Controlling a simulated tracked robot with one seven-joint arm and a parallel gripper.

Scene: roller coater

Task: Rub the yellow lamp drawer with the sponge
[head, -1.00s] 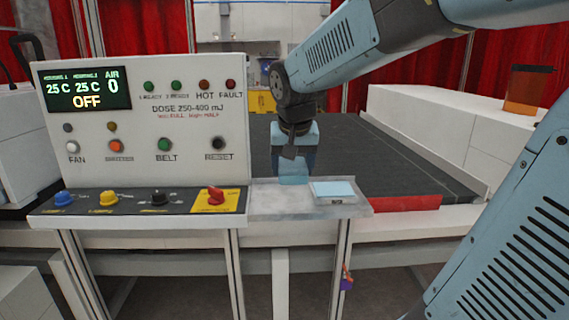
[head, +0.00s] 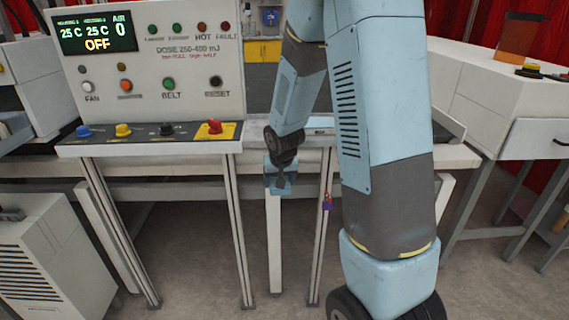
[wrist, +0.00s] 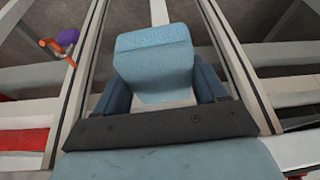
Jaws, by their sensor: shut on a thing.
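My gripper (head: 279,188) hangs in front of the machine frame, below the level of the small metal shelf. In the wrist view the gripper (wrist: 158,88) is shut on a light blue sponge (wrist: 155,55), a block with a rough end between the two dark blue fingers.
The control panel (head: 150,60) with lamps and knobs stands at left. A purple and orange tag (head: 327,203) hangs on a frame leg right of my gripper. A white bench (head: 500,85) with an amber container (head: 522,36) stands at right. The floor (head: 195,255) in front is partly clear.

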